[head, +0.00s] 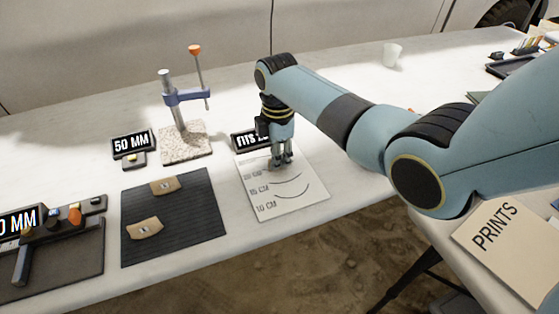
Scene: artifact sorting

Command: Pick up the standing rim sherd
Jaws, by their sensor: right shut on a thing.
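My right gripper (281,163) points down over the white rim chart (290,203), near the chart's back part. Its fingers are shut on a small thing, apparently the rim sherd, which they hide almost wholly. I cannot tell whether the thing touches the chart. Two tan sherds lie flat on the dark ribbed mat (200,222) to the left: one sherd (166,185) at the back and one sherd (145,228) at the front. My left gripper is not in view.
A clamp stand (181,100) on a speckled base stands behind the mat, with a "50 MM" display (132,143) beside it. Another display (246,138) is partly hidden behind my right gripper. A dark tray (70,262) with tools is at left, a white cup (392,54) at the back.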

